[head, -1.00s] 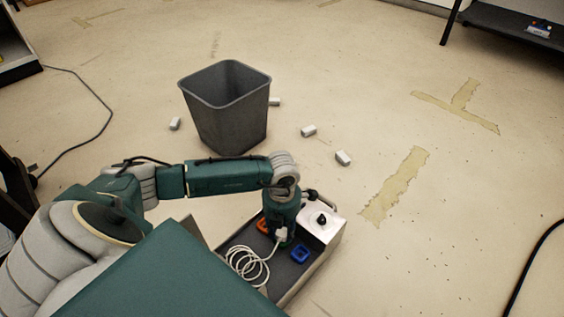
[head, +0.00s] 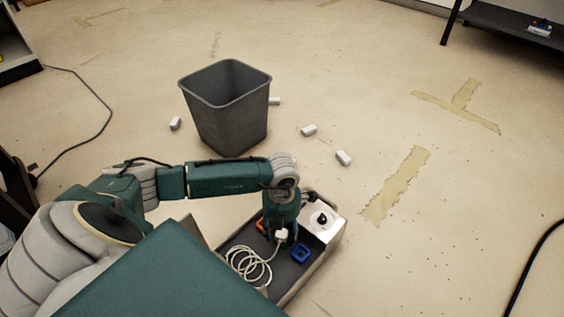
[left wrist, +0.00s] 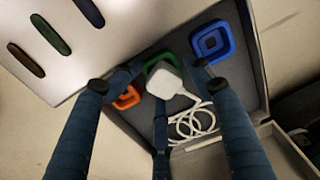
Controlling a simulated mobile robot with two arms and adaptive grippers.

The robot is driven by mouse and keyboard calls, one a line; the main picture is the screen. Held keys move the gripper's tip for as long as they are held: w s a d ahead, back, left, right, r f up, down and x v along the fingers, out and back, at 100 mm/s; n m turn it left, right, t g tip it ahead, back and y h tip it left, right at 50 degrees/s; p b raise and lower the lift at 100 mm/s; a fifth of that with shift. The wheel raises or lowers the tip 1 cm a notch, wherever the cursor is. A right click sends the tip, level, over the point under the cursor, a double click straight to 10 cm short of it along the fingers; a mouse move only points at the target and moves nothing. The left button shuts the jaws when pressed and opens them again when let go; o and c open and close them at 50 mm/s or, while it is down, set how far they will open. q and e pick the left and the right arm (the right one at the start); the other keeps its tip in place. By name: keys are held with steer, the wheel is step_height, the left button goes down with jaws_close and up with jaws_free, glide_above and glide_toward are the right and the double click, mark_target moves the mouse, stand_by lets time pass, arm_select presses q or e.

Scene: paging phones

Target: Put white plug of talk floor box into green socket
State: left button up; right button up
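The white plug (left wrist: 165,82) sits between the fingers of my left gripper (left wrist: 165,68), which bend in around it. The plug covers one fingertip; exact finger contact is hard to see. The green socket (left wrist: 155,62) is directly behind the plug and partly hidden by it. Whether the plug is seated or held above the socket is unclear. In the head view, the left gripper (head: 281,228) points down into the grey tray of the floor box (head: 297,289), with the plug (head: 281,236) at its tip. My right gripper is not in view.
An orange socket (left wrist: 127,98) and a blue socket (left wrist: 212,42) lie on either side. A white cable (head: 247,262) is coiled in the tray. A white panel (head: 321,222) with a black knob is at the tray's far end.

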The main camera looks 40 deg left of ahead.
arm_select(q)
steer(key=shift+w+r, duration=0.15)
steer(key=shift+w, duration=0.05)
step_height(320, 180, up, 12)
steer(key=shift+s, duration=0.15)
stand_by(0.4)
